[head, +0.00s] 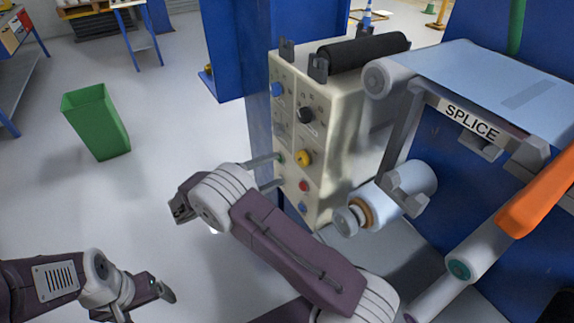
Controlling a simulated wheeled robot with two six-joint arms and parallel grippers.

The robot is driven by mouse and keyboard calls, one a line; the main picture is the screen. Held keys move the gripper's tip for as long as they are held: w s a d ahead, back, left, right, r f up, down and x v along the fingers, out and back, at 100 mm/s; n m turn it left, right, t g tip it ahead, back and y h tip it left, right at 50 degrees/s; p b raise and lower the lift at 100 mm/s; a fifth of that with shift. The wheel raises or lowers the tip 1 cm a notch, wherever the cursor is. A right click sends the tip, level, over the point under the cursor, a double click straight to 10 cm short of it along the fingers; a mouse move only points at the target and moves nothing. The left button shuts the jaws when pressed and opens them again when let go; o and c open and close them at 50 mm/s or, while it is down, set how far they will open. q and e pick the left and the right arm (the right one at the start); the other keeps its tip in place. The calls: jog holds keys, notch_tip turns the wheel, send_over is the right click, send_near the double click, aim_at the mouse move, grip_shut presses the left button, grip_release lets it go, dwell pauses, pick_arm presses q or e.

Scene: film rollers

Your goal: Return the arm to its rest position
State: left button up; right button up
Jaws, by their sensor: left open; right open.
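My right arm reaches in from the bottom right and bends at a white-banded joint. Its gripper (279,171) points right, with two thin grey fingers spread apart and nothing between them. The fingertips overlap the left edge of the cream control panel (330,195), left of its yellow knob (304,158) and red button (303,185); I cannot tell whether they touch it. My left gripper (150,300) is low at the bottom left, over the floor. Its fingers are apart and empty, partly hidden by its own wrist.
A black roller (363,54) lies atop the panel box. At right are a film-covered splice table (490,75), a pale roller (408,182) and an orange bar (540,190). A green bin (96,122) stands on the floor at left. The floor between bin and machine is clear.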

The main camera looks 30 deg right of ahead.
jog(key=shift+a, duration=0.6)
jog(key=s+d+f+g+y, duration=0.4)
jog(key=s+d+f+y, duration=0.15)
jog(key=s+y, duration=0.2)
jog(key=s+a+f+m+t+y, duration=0.35)
jog(key=s+a+y, duration=0.35)
jog(key=s+y, duration=0.35)
notch_tip(320, 180, up, 12)
jog(key=p, duration=1.2)
jog(key=shift+r+m, duration=0.25)
jog(key=shift+m, duration=0.1)
jog(key=shift+w+a, duration=0.15)
